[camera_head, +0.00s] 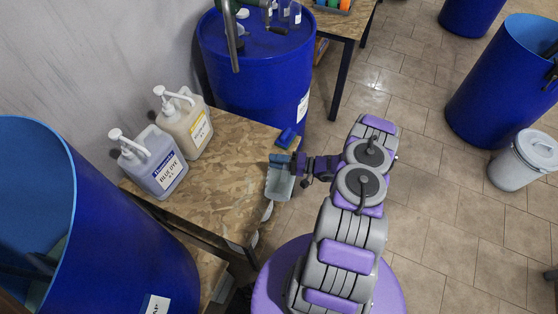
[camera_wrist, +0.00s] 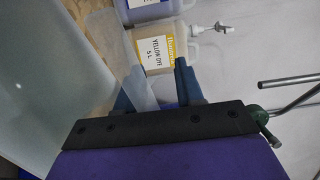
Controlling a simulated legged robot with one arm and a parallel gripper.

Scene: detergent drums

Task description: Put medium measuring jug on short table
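A pale, translucent measuring jug (camera_head: 279,186) is at the right edge of the short chipboard table (camera_head: 228,205); I cannot tell whether it rests there or hangs over the edge. In the wrist view its cloudy wall (camera_wrist: 40,70) fills the left side. My gripper (camera_head: 282,162) is at the jug's far rim. In the wrist view the blue fingers (camera_wrist: 160,88) stand apart, with a gap showing between them. A translucent strip of the jug covers part of the left finger, and the right finger looks clear of it. Jug size markings are not readable.
Blue dye (camera_head: 158,163) and yellow dye (camera_head: 187,125) pump containers stand at the table's back left. A small blue item (camera_head: 287,137) lies near the far corner. Blue drums stand at left (camera_head: 110,235) and behind (camera_head: 258,75). The middle of the tabletop is clear.

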